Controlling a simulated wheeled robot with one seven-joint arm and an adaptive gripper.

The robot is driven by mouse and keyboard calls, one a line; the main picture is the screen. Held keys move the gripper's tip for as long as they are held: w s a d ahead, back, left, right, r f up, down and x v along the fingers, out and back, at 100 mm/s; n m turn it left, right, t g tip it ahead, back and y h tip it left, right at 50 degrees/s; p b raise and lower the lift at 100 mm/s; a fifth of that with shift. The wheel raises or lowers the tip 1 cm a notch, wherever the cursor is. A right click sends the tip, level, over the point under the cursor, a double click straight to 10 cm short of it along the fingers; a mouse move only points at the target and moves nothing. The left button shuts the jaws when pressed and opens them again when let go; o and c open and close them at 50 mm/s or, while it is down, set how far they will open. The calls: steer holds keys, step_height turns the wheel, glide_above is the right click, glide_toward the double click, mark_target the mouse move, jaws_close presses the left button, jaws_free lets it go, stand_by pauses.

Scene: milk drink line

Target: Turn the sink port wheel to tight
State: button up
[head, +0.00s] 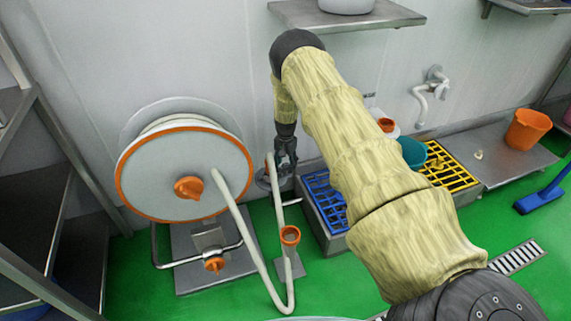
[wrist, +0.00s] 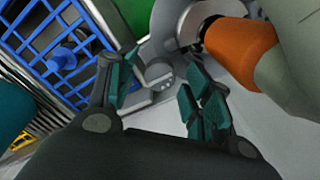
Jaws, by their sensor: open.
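My gripper (head: 286,158) is open and empty, pointing down beside the blue-grated sink in the head view. In the wrist view its dark green finger pads (wrist: 160,97) stand apart, with a small grey fitting (wrist: 160,74) visible between and beyond them. A pale hose (wrist: 290,65) with an orange collar (wrist: 240,50) meets a round grey port (wrist: 188,25) just beyond the right finger. In the head view the hose end is close to my gripper and partly hidden. I cannot tell for certain which part is the sink port wheel.
A large hose reel (head: 150,165) with an orange rim stands left. The sink's blue grate (head: 322,198) and a yellow grate (head: 452,170) lie right. An orange bucket (head: 527,130) is on the bench. The hose loops to the green floor (head: 130,270). A shelf (head: 400,15) hangs above.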

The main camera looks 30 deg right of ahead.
mark_target(285, 165)
steer(key=shift+r, duration=0.1)
step_height(285, 165, up, 12)
stand_by(0.5)
stand_by(0.5)
